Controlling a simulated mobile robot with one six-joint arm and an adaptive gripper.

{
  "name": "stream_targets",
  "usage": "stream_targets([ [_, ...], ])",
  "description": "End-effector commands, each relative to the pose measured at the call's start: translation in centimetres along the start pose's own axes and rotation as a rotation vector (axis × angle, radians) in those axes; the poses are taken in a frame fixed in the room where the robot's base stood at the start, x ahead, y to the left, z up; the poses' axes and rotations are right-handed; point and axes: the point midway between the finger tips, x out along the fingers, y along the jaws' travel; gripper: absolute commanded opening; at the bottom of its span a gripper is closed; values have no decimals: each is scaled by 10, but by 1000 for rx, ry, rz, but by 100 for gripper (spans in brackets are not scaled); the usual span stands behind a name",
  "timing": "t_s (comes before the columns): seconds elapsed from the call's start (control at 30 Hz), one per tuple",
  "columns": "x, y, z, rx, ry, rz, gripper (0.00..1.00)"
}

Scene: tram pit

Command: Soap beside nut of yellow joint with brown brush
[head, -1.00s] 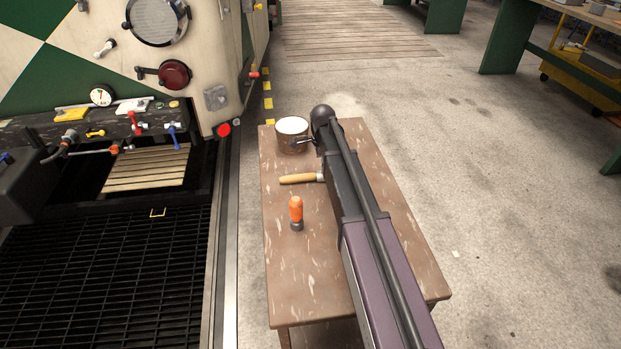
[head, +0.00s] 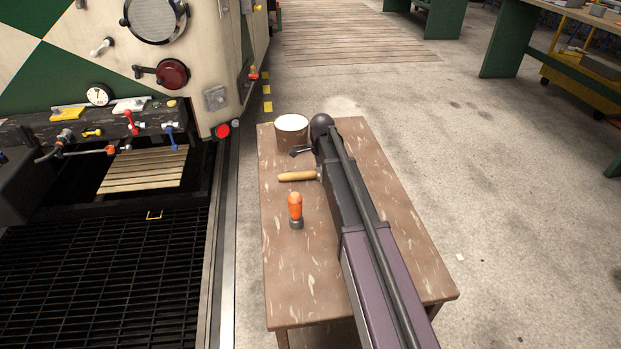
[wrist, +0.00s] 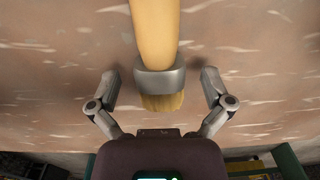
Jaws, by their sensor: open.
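The brown brush (head: 297,176) lies on the wooden table, its pale wooden handle pointing left in the head view; my arm hides its head there. In the wrist view the brush's grey ferrule (wrist: 160,80) and tan bristles (wrist: 162,102) show between my open fingers. My gripper (wrist: 160,76) has one finger on each side, with gaps to the ferrule, holding nothing. A pot with white contents (head: 291,124), perhaps the soap, stands at the table's far left corner. The yellow joint (head: 92,132) sits on the dark beam under the tram, among red and blue ones; its nut is too small to tell.
An orange-handled tool (head: 295,208) with a grey end is on the table (head: 300,290) near the brush. A dark grated pit (head: 100,280) lies left of the table, below the tram front (head: 70,60). Open concrete floor is to the right.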

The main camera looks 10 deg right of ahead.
Motion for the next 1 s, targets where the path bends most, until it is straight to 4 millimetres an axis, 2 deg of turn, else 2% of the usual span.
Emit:
stream_targets([
  [0.5, 0, 0, 0, 0, 0, 0, 100],
  [0.53, 0, 0, 0, 0, 0, 0, 97],
  [0.57, 0, 0, 0, -1, 0, 0, 88],
  [0.8, 0, 0, 0, -1, 0, 0, 17],
  [0.83, 0, 0, 0, -1, 0, 0, 12],
  [1.0, 0, 0, 1, -1, 0, 0, 12],
])
